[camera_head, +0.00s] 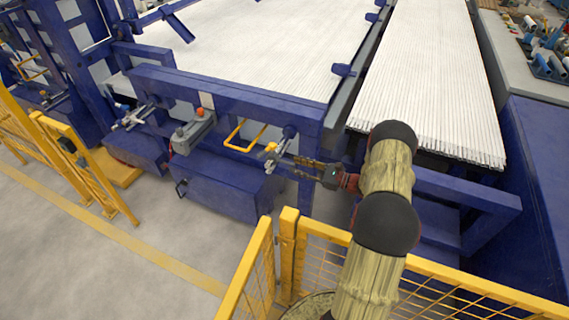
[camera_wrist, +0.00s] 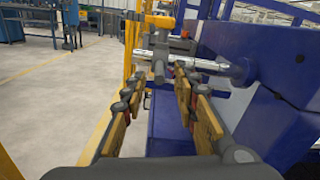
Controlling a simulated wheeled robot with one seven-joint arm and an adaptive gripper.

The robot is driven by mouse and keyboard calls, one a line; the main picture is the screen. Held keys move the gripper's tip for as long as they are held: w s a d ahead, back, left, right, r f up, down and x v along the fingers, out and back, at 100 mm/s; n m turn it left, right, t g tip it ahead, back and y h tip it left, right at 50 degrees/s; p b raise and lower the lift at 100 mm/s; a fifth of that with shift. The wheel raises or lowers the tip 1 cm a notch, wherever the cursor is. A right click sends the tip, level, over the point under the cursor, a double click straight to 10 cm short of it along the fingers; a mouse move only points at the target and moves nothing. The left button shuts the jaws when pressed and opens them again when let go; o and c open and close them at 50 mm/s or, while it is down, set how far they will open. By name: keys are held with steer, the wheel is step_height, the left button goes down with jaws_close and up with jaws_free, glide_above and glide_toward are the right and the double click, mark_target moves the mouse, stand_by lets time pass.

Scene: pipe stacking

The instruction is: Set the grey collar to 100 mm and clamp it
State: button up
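A bright metal rod (camera_wrist: 205,62) sticks out leftward from a blue frame in the wrist view. A small grey collar (camera_wrist: 159,60) sits around it near its free end, with a part hanging below the rod. The collar is small in the head view (camera_head: 270,164), beside a yellow piece. My gripper (camera_wrist: 158,77) is open and empty, its two fingers spread either side of the collar in the picture. In the head view, my gripper (camera_head: 296,161) points left at the collar, close to it. I cannot tell whether they touch. No scale reading or clamp state is legible.
A blue beam (camera_head: 230,94) runs behind the rod. A grey control box (camera_head: 194,132) with an orange button and a yellow loop handle (camera_head: 240,134) are to the left. Yellow fencing (camera_head: 288,250) stands in front. Grey floor (camera_head: 110,260) is open at left.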

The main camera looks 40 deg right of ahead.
mark_target(278, 160)
steer(key=shift+b+x, duration=0.55)
steer(key=shift+x, duration=2.25)
steer(key=shift+s, duration=0.1)
steer(key=shift+c, duration=1.3)
steer(key=c, duration=0.4)
jaws_close()
